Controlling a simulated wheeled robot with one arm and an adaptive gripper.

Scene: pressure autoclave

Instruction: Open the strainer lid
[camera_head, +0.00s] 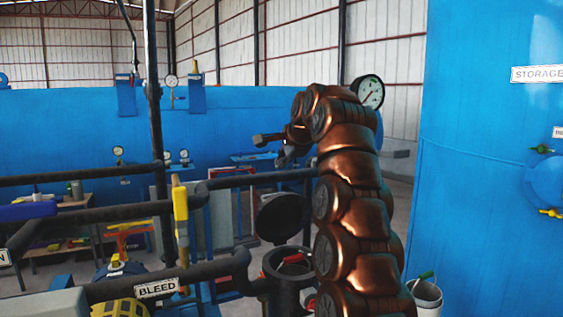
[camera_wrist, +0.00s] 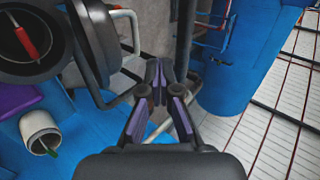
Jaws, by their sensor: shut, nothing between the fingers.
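The strainer body (camera_head: 292,296) is a dark round pot at the lower middle of the head view, with a red handle (camera_head: 292,258) inside its open mouth. Its round black lid (camera_head: 280,216) stands raised, tilted up behind the mouth. In the wrist view the strainer mouth (camera_wrist: 52,58) is at the upper left, with the red handle (camera_wrist: 24,42) inside, and the lid (camera_wrist: 92,42) shows nearly edge-on beside it. My gripper (camera_head: 259,140) is above the lid in the head view, apart from it. It is shut and empty, and its fingers (camera_wrist: 160,80) show in the wrist view.
Black pipes (camera_head: 110,214) and a yellow lever (camera_head: 181,220) are left of the strainer. A white bucket (camera_head: 428,294) stands to the right, also in the wrist view (camera_wrist: 40,124). A large blue tank (camera_head: 490,210) fills the right side. A pressure gauge (camera_head: 371,92) shows behind my arm.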

